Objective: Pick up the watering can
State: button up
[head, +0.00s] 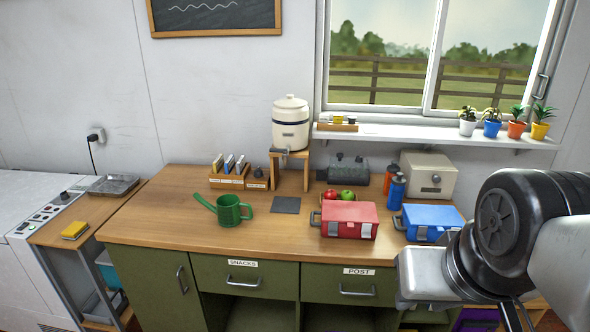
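The green watering can (229,211) stands upright on the wooden counter (150,215), left of the middle. Its spout points up and left, and its handle is on the right side. My arm comes in at the right of the head view, with its end over the counter's front right. My gripper's fingers cannot be made out clearly there. The arm is well to the right of the can and apart from it.
A red case (349,219), a blue case (431,222) and a blue bottle (397,191) stand right of the can. Behind it are a card rack (228,181) and a dispenser (290,125) on a wooden stand. The counter left of the can is clear.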

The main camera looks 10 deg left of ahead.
aim_at(227, 209)
jog(key=i+j, duration=0.2)
jog(key=j, duration=0.2)
jog(key=i+j, duration=0.2)
jog(key=j, duration=0.2)
jog(key=i+j, duration=0.2)
jog(key=j, duration=0.2)
jog(key=i+j, duration=0.2)
jog(key=j, duration=0.2)
jog(key=i+j, duration=0.1)
jog(key=j, duration=0.55)
jog(key=i+j+z, duration=0.15)
jog(key=j, duration=0.5)
jog(key=i+l+u, duration=0.15)
jog(key=l, duration=0.25)
